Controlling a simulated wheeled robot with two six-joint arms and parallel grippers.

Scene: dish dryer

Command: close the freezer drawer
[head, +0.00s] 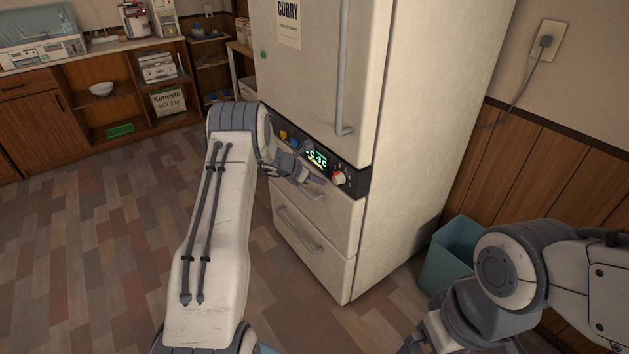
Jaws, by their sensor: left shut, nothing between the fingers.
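The white fridge-freezer (425,110) stands at centre right, with two drawer fronts below its control panel. The upper drawer front (340,215) sits just under the panel, partly hidden by my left gripper. The lower drawer front (330,272) has a grey bar handle (298,230). Both fronts look about flush with the body; I cannot tell whether a small gap is left. My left gripper (312,178) is shut and empty, in front of the upper drawer near the panel. I cannot tell whether it touches. My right gripper (418,342) is at the bottom edge, mostly cut off.
A control panel (350,181) with a green display and knobs crosses the fridge. A blue-grey bin (449,250) stands right of the fridge, near my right arm. Wooden shelves (75,95) line the back left. The tiled floor (90,240) on the left is clear.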

